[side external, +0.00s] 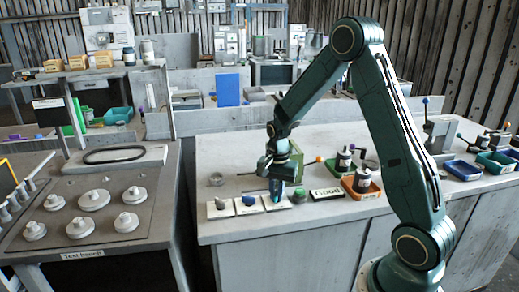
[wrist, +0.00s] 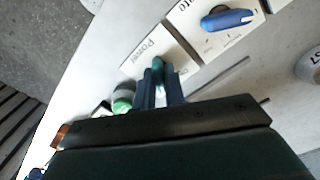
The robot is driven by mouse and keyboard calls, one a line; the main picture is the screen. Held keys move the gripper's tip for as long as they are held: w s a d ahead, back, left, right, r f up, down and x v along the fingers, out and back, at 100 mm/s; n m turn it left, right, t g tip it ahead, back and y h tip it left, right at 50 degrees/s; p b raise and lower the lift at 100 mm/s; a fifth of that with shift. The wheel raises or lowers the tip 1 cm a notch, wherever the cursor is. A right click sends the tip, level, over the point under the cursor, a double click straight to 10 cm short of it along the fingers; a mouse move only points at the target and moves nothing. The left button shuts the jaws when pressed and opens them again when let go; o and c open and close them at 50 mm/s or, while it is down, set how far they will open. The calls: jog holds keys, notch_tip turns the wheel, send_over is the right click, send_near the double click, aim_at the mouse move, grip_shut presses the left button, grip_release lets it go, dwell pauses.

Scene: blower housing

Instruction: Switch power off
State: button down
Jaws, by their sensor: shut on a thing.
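The power switch is a dark teal knob (wrist: 158,64) on a white plate (wrist: 140,57) lettered "Power" in the wrist view. My gripper (wrist: 160,84) has its dark blue fingers closed around this knob. In the side view my gripper (side external: 277,190) points down at the rightmost plate (side external: 276,206) in a row of white plates near the bench's front edge. There the fingers hide most of the knob. The knob's exact setting cannot be read, as the fingers cover part of the plate.
Beside it is a plate with a blue knob (wrist: 228,18), also seen in the side view (side external: 248,200). A small green-topped jar (wrist: 123,97) stands close on the other side. A "Good" sign (side external: 327,193) and an orange tray (side external: 362,188) lie to the right.

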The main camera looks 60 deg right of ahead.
jog(key=shift+n, duration=4.5)
jog(key=shift+w, duration=0.1)
jog(key=shift+r+n, duration=0.1)
jog(key=shift+n, duration=2.1)
jog(key=c, duration=1.6)
grip_release()
jog(key=shift+o, duration=0.2)
